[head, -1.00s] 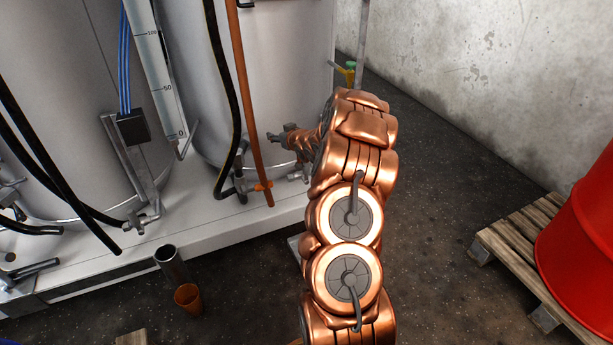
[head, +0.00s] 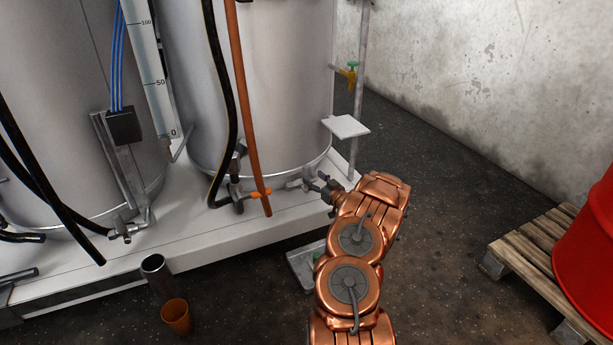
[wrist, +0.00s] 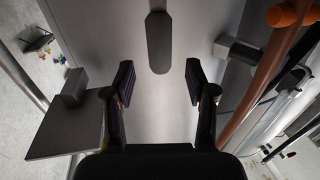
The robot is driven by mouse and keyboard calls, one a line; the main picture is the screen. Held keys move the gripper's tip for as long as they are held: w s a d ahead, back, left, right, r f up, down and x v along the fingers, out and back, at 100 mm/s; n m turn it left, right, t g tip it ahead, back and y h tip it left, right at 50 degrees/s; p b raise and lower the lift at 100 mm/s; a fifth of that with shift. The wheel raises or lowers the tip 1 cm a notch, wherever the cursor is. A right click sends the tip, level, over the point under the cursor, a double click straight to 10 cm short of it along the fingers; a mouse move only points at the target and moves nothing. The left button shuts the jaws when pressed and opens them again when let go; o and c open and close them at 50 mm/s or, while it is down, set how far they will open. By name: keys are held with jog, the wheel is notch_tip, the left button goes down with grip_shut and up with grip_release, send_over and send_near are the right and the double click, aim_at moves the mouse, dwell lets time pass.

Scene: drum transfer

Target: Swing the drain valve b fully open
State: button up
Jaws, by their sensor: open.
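A grey drain fitting (head: 300,183) sticks out low on the right-hand tank (head: 275,90); I take it for drain valve b, but no label is readable. In the wrist view a dark grey rounded lever (wrist: 158,45) lies ahead, roughly midway between my fingertips, and looks free of both. My gripper (wrist: 159,84) is open, with a finger on each side and nothing held. In the head view my gripper (head: 326,184) is low at the tank's front right, close to the drain fitting. My wrist partly hides this area, and the lever's exact angle is unclear there.
A small plate (head: 346,126) juts out above my gripper. A metal post (head: 358,90) stands at right. A pallet (head: 530,250) with a red drum (head: 590,235) is far right.

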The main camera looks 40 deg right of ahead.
aim_at(308, 175)
jog(key=w, duration=0.1)
jog(key=w+b, duration=0.1)
jog(key=w, duration=0.2)
jog(key=shift+w+d+f+b, duration=0.2)
jog(key=shift+w+d+b, duration=0.1)
jog(key=shift+b, duration=0.05)
jog(key=shift+w+d+r, duration=0.1)
jog(key=shift+w+r, duration=0.1)
jog(key=shift+w, duration=0.35)
jog(key=shift+c, duration=0.2)
grip_shut()
